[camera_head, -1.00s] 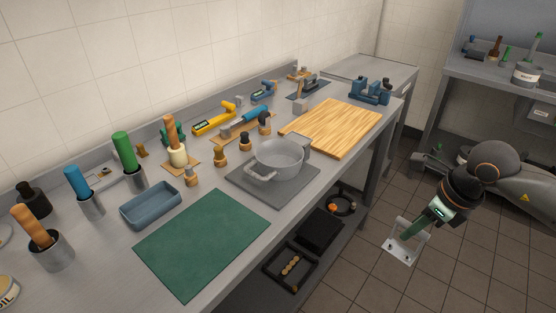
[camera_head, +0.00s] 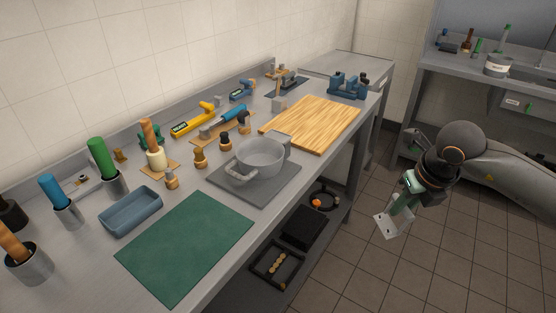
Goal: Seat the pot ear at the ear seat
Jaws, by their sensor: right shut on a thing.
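My right gripper (camera_head: 402,203) is at the right of the head view, out over the floor and apart from the bench. It is shut on a pale metal bracket with a flat, holed plate (camera_head: 393,222), which I take to be the pot ear. The plate hangs below the fingers, tilted. A grey pot (camera_head: 262,158) stands on a dark grey square plate on the bench. It has a loop handle at its front left and a grey upright piece (camera_head: 286,141) at its right. I cannot tell which part is the ear seat. My left gripper is out of view.
A wooden board (camera_head: 312,122) lies right of the pot and a green mat (camera_head: 187,245) in front left. Tools and holders line the wall side. A lower shelf holds black trays (camera_head: 277,265). A second bench (camera_head: 480,78) stands at the back right. Floor lies between.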

